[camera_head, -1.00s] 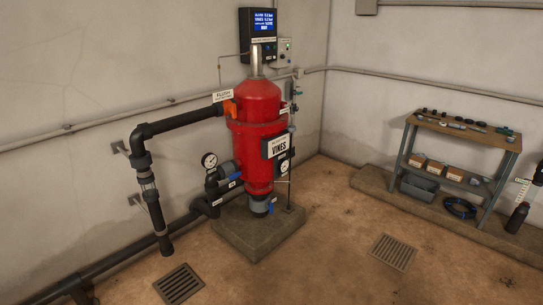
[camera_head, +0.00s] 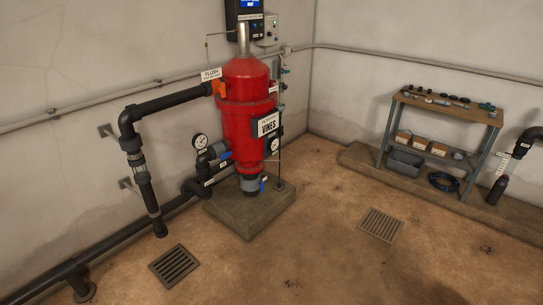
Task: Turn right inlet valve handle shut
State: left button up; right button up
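A red filter tank (camera_head: 247,108) with a "VINES" plate (camera_head: 268,127) stands in the back corner. A blue valve handle (camera_head: 224,155) shows on the pipe at its lower left, and another blue handle (camera_head: 262,186) is under the tank. Both are small; I cannot tell their exact positions or which is an inlet valve. At the right edge a black pipe elbow (camera_head: 529,138) is cut off by the frame; no valve handle shows on it. Neither of my grippers is in view.
The tank sits on a concrete plinth (camera_head: 252,212). A workbench (camera_head: 448,104) with small parts stands on a low kerb (camera_head: 355,160) at the right. Floor grates lie at left (camera_head: 174,267) and right (camera_head: 381,224). The brown floor in front is open.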

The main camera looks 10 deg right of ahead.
aim_at(225, 155)
jog(key=i+l+u, duration=0.1)
jog(key=u, duration=0.4)
jog(key=i+l+u, duration=0.1)
jog(key=u, duration=0.35)
jog(key=i+l+u, duration=0.2)
jog(key=l+u, duration=0.2)
jog(key=l, duration=0.25)
jog(key=i+l+u, duration=0.1)
jog(key=l+u, duration=0.15)
jog(key=i+l, duration=0.1)
jog(key=l, duration=0.55)
jog(key=i+l+u, duration=0.1)
jog(key=l, duration=0.6)
jog(key=i+l, duration=0.1)
jog(key=l, duration=0.55)
